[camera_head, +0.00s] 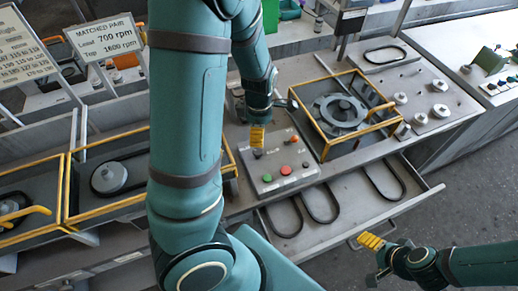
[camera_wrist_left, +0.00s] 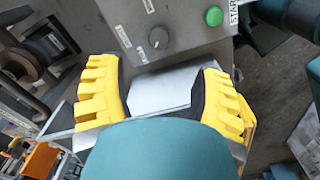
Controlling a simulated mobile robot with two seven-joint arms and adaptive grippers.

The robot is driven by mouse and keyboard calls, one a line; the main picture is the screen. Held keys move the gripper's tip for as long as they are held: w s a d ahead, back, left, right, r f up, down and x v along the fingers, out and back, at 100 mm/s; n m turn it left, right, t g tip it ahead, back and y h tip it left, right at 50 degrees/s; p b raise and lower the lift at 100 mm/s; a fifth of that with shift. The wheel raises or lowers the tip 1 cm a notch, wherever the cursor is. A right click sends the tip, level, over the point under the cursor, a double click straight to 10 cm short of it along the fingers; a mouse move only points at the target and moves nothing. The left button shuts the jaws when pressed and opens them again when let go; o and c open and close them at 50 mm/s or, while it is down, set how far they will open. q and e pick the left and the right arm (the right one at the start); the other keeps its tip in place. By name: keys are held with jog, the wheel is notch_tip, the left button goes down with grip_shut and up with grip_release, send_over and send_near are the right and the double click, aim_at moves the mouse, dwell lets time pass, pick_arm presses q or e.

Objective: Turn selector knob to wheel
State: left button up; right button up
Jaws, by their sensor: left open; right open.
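The selector knob (camera_wrist_left: 158,38) is a dark round knob on the grey control panel (camera_wrist_left: 185,15), with small labels beside it. The panel also shows in the head view (camera_head: 262,188). My left gripper (camera_wrist_left: 165,88) is open, its two yellow fingers spread with nothing between them. The knob lies beyond its fingertips, apart from them. In the head view my left gripper (camera_head: 257,137) hangs over the panel's upper left, close to the dark knob (camera_head: 257,154). The knob's pointer is too small to read. My right gripper (camera_head: 371,242) is open and empty by the drawer's front edge.
The panel carries a green button (camera_head: 285,170), a red button (camera_head: 306,164) and an orange control (camera_head: 295,139). A yellow-framed housing with a wheel (camera_head: 341,113) stands to the right. An open drawer (camera_head: 345,207) holds several black belts. Yellow-framed bays (camera_head: 68,190) are at left.

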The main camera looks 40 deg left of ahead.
aim_at(259, 151)
pick_arm(q)
notch_tip(259, 151, down, 10)
jog(key=shift+f+b, duration=0.1)
jog(key=shift+b, duration=1.05)
grip_shut()
